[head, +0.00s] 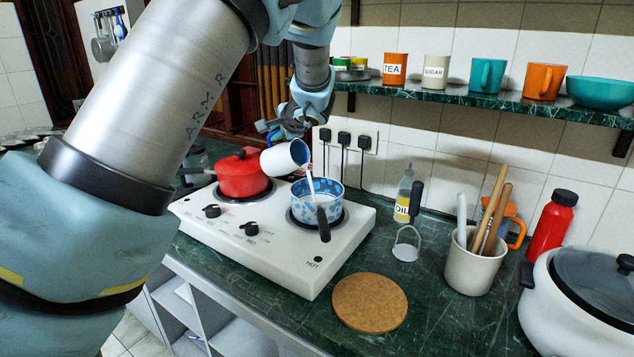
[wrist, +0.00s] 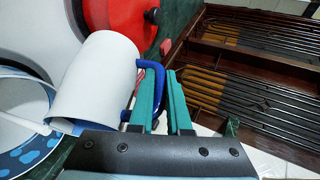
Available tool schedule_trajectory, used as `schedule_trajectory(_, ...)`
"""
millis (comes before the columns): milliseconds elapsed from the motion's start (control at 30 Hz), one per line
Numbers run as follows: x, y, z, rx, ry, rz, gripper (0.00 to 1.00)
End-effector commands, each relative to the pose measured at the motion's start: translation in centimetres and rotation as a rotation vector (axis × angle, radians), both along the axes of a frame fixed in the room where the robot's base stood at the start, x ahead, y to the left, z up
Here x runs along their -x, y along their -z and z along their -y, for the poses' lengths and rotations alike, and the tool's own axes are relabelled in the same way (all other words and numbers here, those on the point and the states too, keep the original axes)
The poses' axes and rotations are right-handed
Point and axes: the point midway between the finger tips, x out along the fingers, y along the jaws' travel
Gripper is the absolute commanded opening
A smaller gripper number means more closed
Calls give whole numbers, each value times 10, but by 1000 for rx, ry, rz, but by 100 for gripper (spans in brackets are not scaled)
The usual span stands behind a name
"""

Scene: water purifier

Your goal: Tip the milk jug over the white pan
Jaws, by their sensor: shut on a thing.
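The milk jug (head: 282,159) is white with a blue rim and handle, and it is tipped with its mouth toward the pan. A white stream of milk (head: 311,183) runs from its mouth into the pan (head: 327,202), which is white with blue patches and a dark handle. The pan stands on the front right burner of the hob. My gripper (head: 290,128) is shut on the jug's blue handle. In the wrist view, the teal fingers (wrist: 163,85) hold the handle beside the white jug (wrist: 107,80), and the pan (wrist: 22,110) is at the left edge.
A red lidded pot (head: 242,175) stands left of the pan on the white hob (head: 260,250). An oil bottle (head: 404,195), a masher and a utensil crock (head: 472,265) stand to the right. A round cork mat (head: 370,303) lies in front. A shelf with mugs is above.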

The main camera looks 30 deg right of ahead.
Motion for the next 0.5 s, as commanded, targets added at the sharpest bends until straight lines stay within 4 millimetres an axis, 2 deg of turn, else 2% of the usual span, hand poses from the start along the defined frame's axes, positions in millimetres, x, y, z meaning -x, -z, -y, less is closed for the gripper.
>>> schedule_trajectory(500, 4, -4, 2, -23, 1, 42, 0)
